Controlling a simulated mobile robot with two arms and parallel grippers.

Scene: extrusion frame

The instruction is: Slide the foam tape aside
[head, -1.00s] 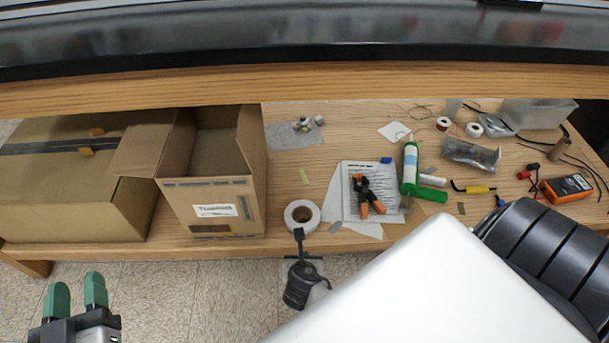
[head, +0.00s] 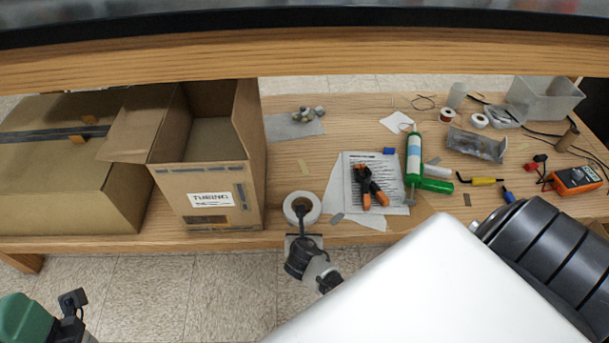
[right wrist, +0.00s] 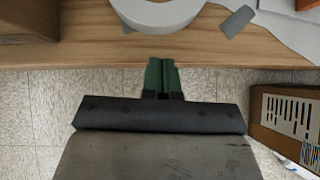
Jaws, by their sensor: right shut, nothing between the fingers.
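The foam tape is most likely the white roll (head: 291,213) lying flat near the front edge of the wooden shelf, right of the open carton. It also shows at the top of the right wrist view (right wrist: 160,20). My right gripper (head: 301,213) reaches in from the front, and its tip overlaps the roll's near side in the head view. In the right wrist view its green fingers (right wrist: 162,62) are together and empty, just short of the roll. Contact cannot be told. My left gripper (head: 45,315) is at the lower left, partly cut off, away from the shelf.
The open tubing carton (head: 210,210) stands close on the roll's left. A printed sheet (head: 360,165) with orange-black clamp (head: 371,190) lies right, beside a green-white tube (head: 413,155). A grey scrap (head: 337,219) lies just right of the roll. A shelf beam (head: 300,62) runs above.

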